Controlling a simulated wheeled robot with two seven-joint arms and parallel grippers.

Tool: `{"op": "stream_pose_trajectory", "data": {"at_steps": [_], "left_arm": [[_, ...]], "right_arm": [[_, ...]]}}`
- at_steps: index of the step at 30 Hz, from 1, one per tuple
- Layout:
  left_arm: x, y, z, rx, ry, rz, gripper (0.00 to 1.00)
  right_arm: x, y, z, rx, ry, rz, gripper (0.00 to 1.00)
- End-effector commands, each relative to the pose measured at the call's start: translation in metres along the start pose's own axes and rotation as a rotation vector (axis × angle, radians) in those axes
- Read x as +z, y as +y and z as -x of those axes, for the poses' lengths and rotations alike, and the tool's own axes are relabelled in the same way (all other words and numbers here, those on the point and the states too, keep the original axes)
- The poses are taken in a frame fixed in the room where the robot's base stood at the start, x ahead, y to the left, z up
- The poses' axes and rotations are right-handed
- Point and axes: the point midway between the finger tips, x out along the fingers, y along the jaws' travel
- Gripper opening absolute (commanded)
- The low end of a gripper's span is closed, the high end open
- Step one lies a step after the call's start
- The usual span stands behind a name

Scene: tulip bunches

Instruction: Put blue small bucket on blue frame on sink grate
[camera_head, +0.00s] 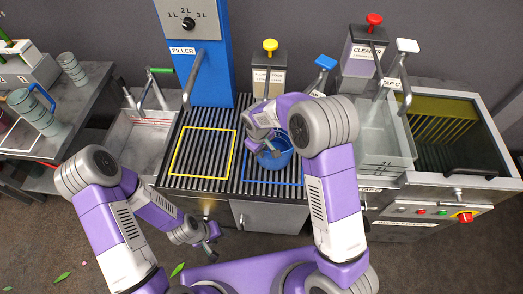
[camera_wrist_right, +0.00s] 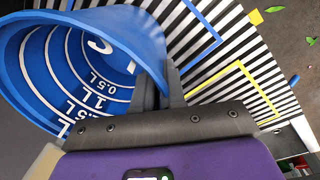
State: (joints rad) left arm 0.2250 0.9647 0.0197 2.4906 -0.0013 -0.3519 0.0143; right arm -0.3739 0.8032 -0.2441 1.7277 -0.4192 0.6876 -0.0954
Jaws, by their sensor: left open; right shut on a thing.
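The blue small bucket (camera_head: 277,157) is in the head view over the right part of the sink grate (camera_head: 208,113), within the outline of the blue frame (camera_head: 262,182). My right gripper (camera_head: 262,146) is shut on the bucket's wall at its left side. The right wrist view shows the bucket's inside with white volume marks (camera_wrist_right: 95,75) and my right fingers (camera_wrist_right: 160,88) at its rim. I cannot tell whether the bucket's base touches the grate. My right arm hides part of the blue frame. My left gripper (camera_head: 212,243) is open and empty, low in front of the cabinet.
A yellow frame (camera_head: 203,178) lies on the grate's left part, empty. The blue filler column (camera_head: 205,60) with its spout stands behind. A clear basin (camera_head: 385,140) and a dark tank (camera_head: 460,135) are to the right. A side table with grey buckets (camera_head: 70,68) is at left.

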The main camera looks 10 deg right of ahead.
Motion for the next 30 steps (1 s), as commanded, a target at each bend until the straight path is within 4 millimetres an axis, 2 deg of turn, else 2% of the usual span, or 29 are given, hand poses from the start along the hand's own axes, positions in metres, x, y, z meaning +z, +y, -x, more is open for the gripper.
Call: {"op": "stream_pose_trajectory", "data": {"at_steps": [4,5,6,10,20,23,30], "left_arm": [[0.000,-0.001,-0.003,0.000,0.000,0.000,0.43],[0.000,-0.001,-0.003,0.000,0.000,0.000,0.43],[0.000,-0.001,-0.002,0.000,0.000,0.000,0.43],[0.000,-0.001,-0.002,0.000,0.000,0.000,0.43],[0.000,0.000,0.000,0.000,0.000,0.000,0.43],[0.000,0.002,0.004,0.000,0.000,0.000,0.43],[0.001,0.007,0.019,0.000,0.000,0.000,0.43]], "right_arm": [[0.000,0.000,-0.004,0.000,0.000,0.000,0.00],[0.000,-0.001,-0.005,0.000,-0.001,0.000,0.11],[0.000,-0.001,-0.004,0.000,-0.001,0.000,0.18],[0.000,-0.001,-0.004,0.000,-0.001,0.000,0.35],[0.000,0.000,0.000,0.000,0.000,0.000,0.35],[0.000,0.000,0.012,0.001,0.001,0.000,0.35],[-0.001,0.000,0.064,0.001,0.004,0.001,0.35]]}}
